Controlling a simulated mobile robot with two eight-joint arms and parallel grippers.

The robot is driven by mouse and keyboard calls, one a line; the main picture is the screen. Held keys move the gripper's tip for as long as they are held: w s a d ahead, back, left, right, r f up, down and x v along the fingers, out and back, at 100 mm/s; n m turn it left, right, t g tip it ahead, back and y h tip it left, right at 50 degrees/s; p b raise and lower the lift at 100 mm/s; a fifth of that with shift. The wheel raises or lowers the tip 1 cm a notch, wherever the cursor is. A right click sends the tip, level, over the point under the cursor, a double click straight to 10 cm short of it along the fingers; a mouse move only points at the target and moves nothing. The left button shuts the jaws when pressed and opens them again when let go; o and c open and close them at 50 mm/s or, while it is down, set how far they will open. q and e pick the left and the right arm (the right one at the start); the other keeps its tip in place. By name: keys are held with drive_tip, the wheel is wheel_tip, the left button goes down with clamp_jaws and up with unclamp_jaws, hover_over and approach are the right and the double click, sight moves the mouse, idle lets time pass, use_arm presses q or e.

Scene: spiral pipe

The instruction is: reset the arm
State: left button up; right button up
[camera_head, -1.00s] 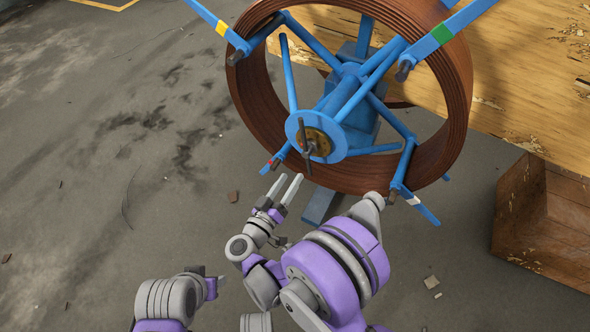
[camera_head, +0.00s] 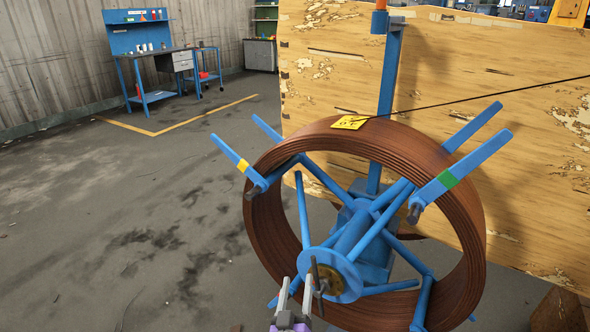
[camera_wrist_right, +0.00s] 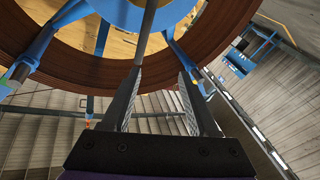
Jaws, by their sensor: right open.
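My right gripper (camera_head: 295,294) shows at the bottom of the head view, in front of the lower part of the blue reel hub (camera_head: 335,270). Its two grey fingers point up and are apart, with nothing seen between them. In the right wrist view the fingers (camera_wrist_right: 160,100) are also open, and the brown coil and a blue hub are beyond them. The brown spiral pipe coil (camera_head: 462,215) sits around the blue spoked reel. A dark handle bar (camera_head: 316,272) crosses the hub close to the fingertips; I cannot tell whether they touch. My left gripper is not in view.
A large wooden panel (camera_head: 320,100) stands behind the reel. A yellow label (camera_head: 349,122) is on the coil's top. A blue workbench (camera_head: 150,60) stands far back left. A wooden box (camera_head: 558,312) is at the lower right. The grey floor at left is largely clear.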

drive_tip(key=s+d+f+m+g+y, duration=0.1)
drive_tip(key=s+d+f+g, duration=0.2)
drive_tip(key=s+d+g, duration=0.5)
drive_tip(key=s+d+f+m+g+y, duration=0.1)
drive_tip(key=s+d+f+g, duration=0.2)
drive_tip(key=s, duration=0.9)
drive_tip(key=s+d+f+m+g, duration=0.1)
drive_tip(key=s+d+f+g, duration=0.3)
drive_tip(key=s+d, duration=0.45)
use_arm(q)
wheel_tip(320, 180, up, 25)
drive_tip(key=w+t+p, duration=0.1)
drive_tip(key=p, duration=2.1)
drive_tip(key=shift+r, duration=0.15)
use_arm(e)
wheel_tip(320, 180, up, 26)
drive_tip(key=a+t, duration=0.1)
drive_tip(key=a, duration=0.1)
drive_tip(key=shift+w+a+f+y, duration=0.15)
drive_tip(key=shift+w+y, duration=0.15)
drive_tip(key=shift+s, duration=0.1)
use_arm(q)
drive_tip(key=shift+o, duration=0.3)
